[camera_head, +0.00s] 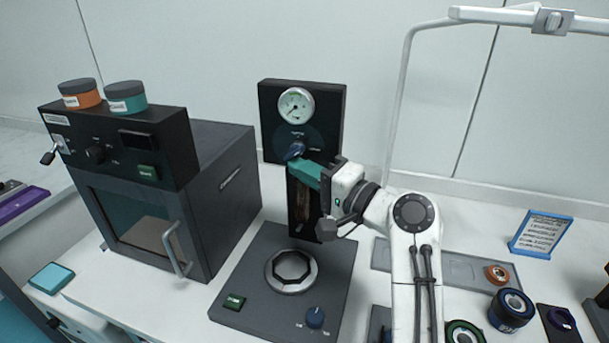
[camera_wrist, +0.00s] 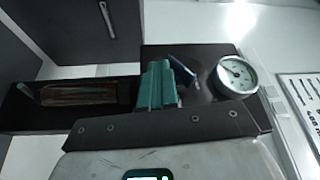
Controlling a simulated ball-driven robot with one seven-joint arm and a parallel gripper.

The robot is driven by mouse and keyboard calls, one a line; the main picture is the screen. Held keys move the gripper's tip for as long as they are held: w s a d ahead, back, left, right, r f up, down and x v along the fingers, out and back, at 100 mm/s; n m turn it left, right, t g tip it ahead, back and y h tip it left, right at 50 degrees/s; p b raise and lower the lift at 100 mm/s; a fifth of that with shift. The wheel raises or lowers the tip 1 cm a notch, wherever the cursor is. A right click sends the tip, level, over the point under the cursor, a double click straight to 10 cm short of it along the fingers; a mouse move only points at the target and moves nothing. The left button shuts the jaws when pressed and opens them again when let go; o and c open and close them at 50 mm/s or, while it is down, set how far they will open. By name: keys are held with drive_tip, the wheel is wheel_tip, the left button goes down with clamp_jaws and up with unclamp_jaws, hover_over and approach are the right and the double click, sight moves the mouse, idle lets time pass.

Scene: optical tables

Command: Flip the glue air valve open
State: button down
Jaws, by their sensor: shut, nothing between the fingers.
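The glue air valve is a small blue lever (camera_head: 295,150) on the dark upright panel (camera_head: 333,110), below the round pressure gauge (camera_head: 297,105). My gripper (camera_head: 303,167) has teal fingers and is shut and empty, with its tips right at or just below the lever. I cannot tell whether they touch it. In the wrist view the blue lever (camera_wrist: 184,64) shows just beyond the teal fingers (camera_wrist: 160,84), tilted, with the gauge (camera_wrist: 236,76) to its right. The fingers hide part of the lever there.
A dark oven-like box (camera_head: 165,215) with a door handle stands left of the panel. Jars, a tray and a blue-framed sign (camera_head: 540,233) are at right.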

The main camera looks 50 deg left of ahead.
drive_tip(key=shift+s+a+f+m+y+b, duration=0.25)
drive_tip(key=shift+y+b, duration=0.35)
drive_tip(key=shift+b, duration=0.7)
drive_tip(key=shift+w+f+m+y+b, duration=0.1)
drive_tip(key=shift+m+y+b, duration=0.4)
drive_tip(key=shift+b, duration=0.8)
drive_tip(key=shift+s+a+r+m+y+b, duration=0.15)
drive_tip(key=shift+m+y+b, duration=0.2)
drive_tip(key=shift+y+b, duration=0.9)
drive_tip(key=shift+f+h+b, duration=0.2)
drive_tip(key=shift+h+b, duration=0.25)
drive_tip(key=shift+b, duration=0.05)
drive_tip(key=f+b+v, duration=0.1)
drive_tip(key=b+v, duration=0.2)
drive_tip(key=v, duration=0.9)
drive_tip(key=shift+w+a, duration=0.2)
drive_tip(key=shift+w, duration=0.15)
